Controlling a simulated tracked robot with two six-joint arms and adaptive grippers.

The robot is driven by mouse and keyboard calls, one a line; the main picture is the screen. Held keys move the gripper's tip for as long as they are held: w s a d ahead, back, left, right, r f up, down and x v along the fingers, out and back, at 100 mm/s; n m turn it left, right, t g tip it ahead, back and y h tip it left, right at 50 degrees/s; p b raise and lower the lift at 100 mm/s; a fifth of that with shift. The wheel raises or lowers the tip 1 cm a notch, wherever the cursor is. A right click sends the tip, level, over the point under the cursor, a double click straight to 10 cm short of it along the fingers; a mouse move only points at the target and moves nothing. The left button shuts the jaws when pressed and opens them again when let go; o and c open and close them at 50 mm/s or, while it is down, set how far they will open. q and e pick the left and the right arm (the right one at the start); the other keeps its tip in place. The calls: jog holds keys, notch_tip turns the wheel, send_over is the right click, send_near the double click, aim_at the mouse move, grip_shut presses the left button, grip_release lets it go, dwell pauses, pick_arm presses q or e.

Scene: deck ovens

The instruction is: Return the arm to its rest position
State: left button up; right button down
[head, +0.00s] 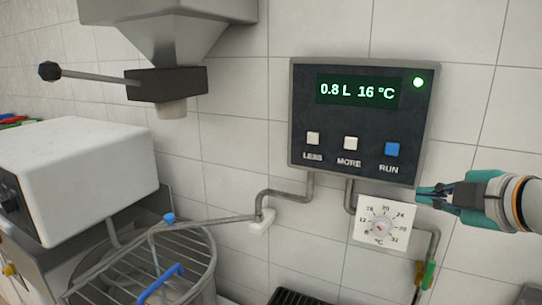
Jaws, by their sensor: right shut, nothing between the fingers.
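My right gripper (436,193) comes in from the right edge, with its fingers pointing left. It is shut and empty, just below the lower right corner of the control panel (361,120) and in front of the wall. I cannot tell whether it touches the panel. The panel's display reads 0.8 L and 16 °C, and a green lamp (418,82) is lit. Below it are the LESS, MORE and blue RUN (392,150) buttons. My left gripper is not in view.
A temperature dial (380,228) sits just below and left of the gripper. Pipes (433,250) run along the tiled wall. At left are a mixer with a wire guard (190,262), a white housing (75,150) and a hopper with a lever (95,78). A dark grate (298,298) lies at the bottom.

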jog(key=w+a+f+g, duration=0.1)
jog(key=w+f+g, duration=0.2)
jog(key=f, duration=0.8)
jog(key=w+a+f+g, duration=0.1)
jog(key=w+f+g, duration=0.1)
jog(key=f, duration=0.9)
jog(key=s+a+f+m+g, duration=0.2)
jog(key=s+a+f, duration=0.1)
jog(key=f, duration=0.9)
jog(key=s+a+f+m+g, duration=0.1)
jog(key=s+a+f+g, duration=0.15)
jog(key=f, duration=0.95)
jog(key=s+a+f+m+g, duration=0.1)
jog(key=s+a+f+m, duration=0.1)
jog(key=s+f+m, duration=0.6)
jog(key=s+a+f+m+g, duration=0.1)
jog(key=s+a+f+m, duration=0.2)
jog(key=s+f+m, duration=0.5)
jog(key=shift+s+a+f+y, duration=0.3)
jog(key=shift+s+f+y, duration=0.1)
jog(key=shift+s, duration=1.35)
jog(key=shift+g, duration=0.25)
